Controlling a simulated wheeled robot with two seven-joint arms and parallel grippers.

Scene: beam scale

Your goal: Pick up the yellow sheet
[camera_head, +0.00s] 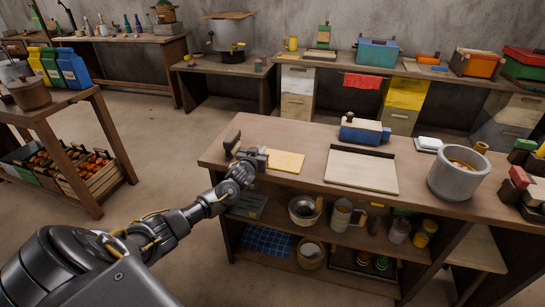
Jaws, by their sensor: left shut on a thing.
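The yellow sheet (287,162) is a small flat rectangle at the left part of the wooden workbench (312,133). My left arm reaches in from the lower left. Its gripper (263,156) is at the sheet's left edge and is shut on it. The fingers hide that edge. The sheet looks flat and level, at or very close to the bench top; I cannot tell whether it touches. My right gripper is not in view.
A brown wooden object (232,139) stands left of my gripper. A pale board (361,170) with a dark rim lies to the right, with a blue device (364,131) behind it. A grey pot (458,174) stands farther right. Shelves below hold pots and jars.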

